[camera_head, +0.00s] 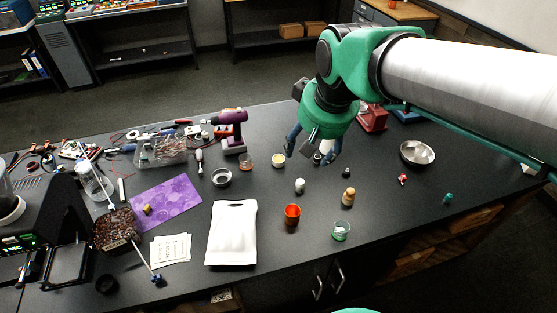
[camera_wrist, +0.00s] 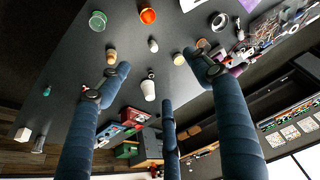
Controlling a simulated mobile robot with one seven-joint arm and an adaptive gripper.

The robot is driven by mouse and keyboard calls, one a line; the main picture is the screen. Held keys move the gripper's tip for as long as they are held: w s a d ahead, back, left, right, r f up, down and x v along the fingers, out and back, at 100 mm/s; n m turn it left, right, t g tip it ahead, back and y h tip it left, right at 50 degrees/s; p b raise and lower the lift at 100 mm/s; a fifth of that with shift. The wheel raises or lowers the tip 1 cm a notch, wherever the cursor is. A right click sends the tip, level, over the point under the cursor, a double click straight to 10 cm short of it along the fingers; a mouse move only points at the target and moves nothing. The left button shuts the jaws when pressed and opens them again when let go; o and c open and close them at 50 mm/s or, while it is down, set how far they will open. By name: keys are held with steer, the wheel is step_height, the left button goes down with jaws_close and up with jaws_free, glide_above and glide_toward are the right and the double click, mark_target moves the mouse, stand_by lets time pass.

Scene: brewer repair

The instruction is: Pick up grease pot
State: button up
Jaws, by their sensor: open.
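No pot carries a readable label. A small round pot with a cream-yellow top (camera_head: 278,160) stands on the dark bench and looks most like the grease pot, but I cannot be sure; it also shows in the wrist view (camera_wrist: 178,59). My gripper (camera_head: 309,155) hangs over the bench just right of this pot, fingers pointing down, spread and empty. In the wrist view the open fingers (camera_wrist: 163,84) frame a white cup (camera_wrist: 148,90) and small bottles below. The pot lies near the right-hand finger in that view, apart from it.
A white capped bottle (camera_head: 300,185), an orange-red cup (camera_head: 292,216), a wooden piece (camera_head: 348,197) and a green-filled jar (camera_head: 340,232) stand nearer the front. A metal bowl (camera_head: 417,153) is right.

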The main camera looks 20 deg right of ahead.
steer(key=w+f+g+p, duration=0.1)
steer(key=w+f+p, duration=0.1)
steer(key=w, duration=0.9)
steer(key=n+g+p, duration=0.1)
steer(key=g+p, duration=0.2)
steer(key=p, duration=0.2)
glide_above(279, 160)
step_height(279, 160, down, 23)
steer(key=shift+w+r, duration=0.15)
steer(key=shift+r, duration=0.05)
steer(key=shift+f, duration=4.3)
